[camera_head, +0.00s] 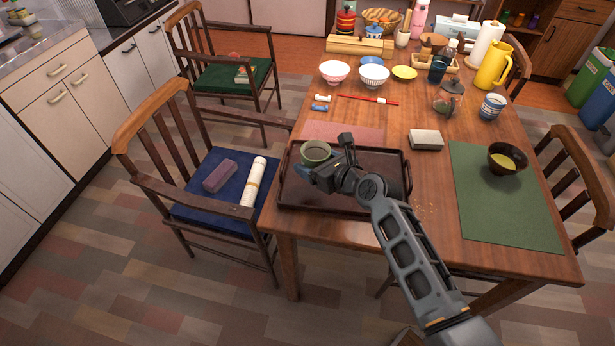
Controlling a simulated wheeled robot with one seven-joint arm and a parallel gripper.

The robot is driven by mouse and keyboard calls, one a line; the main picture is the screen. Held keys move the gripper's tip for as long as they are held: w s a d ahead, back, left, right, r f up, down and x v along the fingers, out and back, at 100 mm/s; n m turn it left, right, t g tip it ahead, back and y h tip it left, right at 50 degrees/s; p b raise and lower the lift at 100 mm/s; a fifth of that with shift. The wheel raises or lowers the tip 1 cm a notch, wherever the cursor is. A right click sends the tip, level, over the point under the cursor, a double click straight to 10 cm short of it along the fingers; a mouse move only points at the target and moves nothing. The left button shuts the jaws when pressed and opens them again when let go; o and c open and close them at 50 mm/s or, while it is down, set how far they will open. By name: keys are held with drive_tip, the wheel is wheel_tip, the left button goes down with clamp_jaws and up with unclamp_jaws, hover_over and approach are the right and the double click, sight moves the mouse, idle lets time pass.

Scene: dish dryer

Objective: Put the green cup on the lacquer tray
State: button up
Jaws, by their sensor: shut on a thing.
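The green cup (316,152) is upright at the far left part of the lacquer tray in the picture. My gripper (318,172) is shut on the cup, reaching it from the right and near side. The lacquer tray (345,206) is dark brown with a raised rim and lies at the table's near left corner. My arm covers part of the tray's right side. I cannot tell whether the cup's base touches the tray or is a little above it.
A pink mat (345,131) lies behind the tray. A grey-topped box (426,139) is to its right. A green mat (500,205) holds a dark bowl (507,158). Bowls and a yellow jug (494,66) stand farther back. A chair (200,175) is at the left.

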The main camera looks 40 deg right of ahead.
sight(306, 188)
drive_tip(key=shift+w+a+f, duration=0.3)
drive_tip(key=shift+a+f, duration=0.1)
drive_tip(key=shift+a, duration=0.15)
drive_tip(key=shift+w+a+f, duration=0.3)
drive_tip(key=shift+a+f, duration=0.05)
drive_tip(key=shift+a, duration=0.15)
drive_tip(key=shift+f+b, duration=0.65)
drive_tip(key=shift+f, duration=1.3)
